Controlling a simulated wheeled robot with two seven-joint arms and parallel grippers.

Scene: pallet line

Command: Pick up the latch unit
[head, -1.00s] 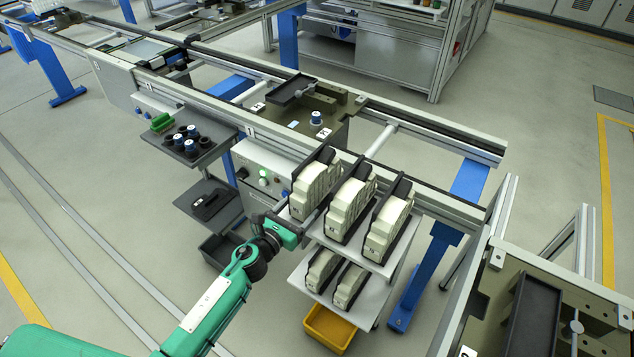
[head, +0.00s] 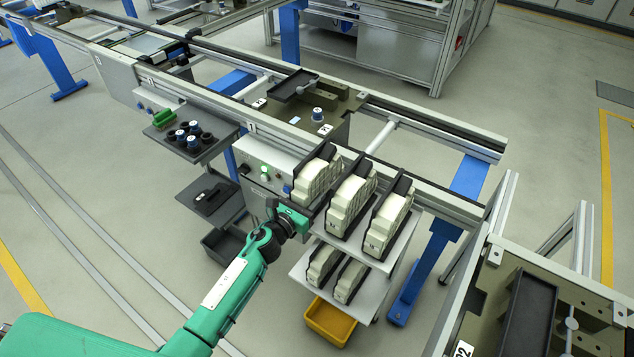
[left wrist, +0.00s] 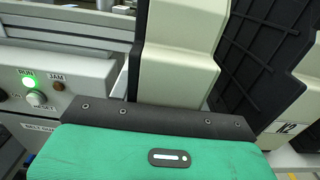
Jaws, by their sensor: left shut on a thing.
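The latch unit is most likely one of the cream units in black holders on the rack. The leftmost cream unit (head: 318,176) stands on the upper shelf. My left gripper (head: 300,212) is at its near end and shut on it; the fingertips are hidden. In the left wrist view the cream unit (left wrist: 178,65) rises right in front of my gripper's black front plate. The unit still appears to be on the shelf; I cannot tell if it is lifted. My right gripper is not in view.
Two more cream units (head: 352,202) stand close to the right on the upper shelf, with a black holder wall (left wrist: 262,65) beside mine. A lower shelf (head: 362,300) holds two more. A control box (head: 262,170) with a green light is close on the left. A yellow bin (head: 330,320) is below.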

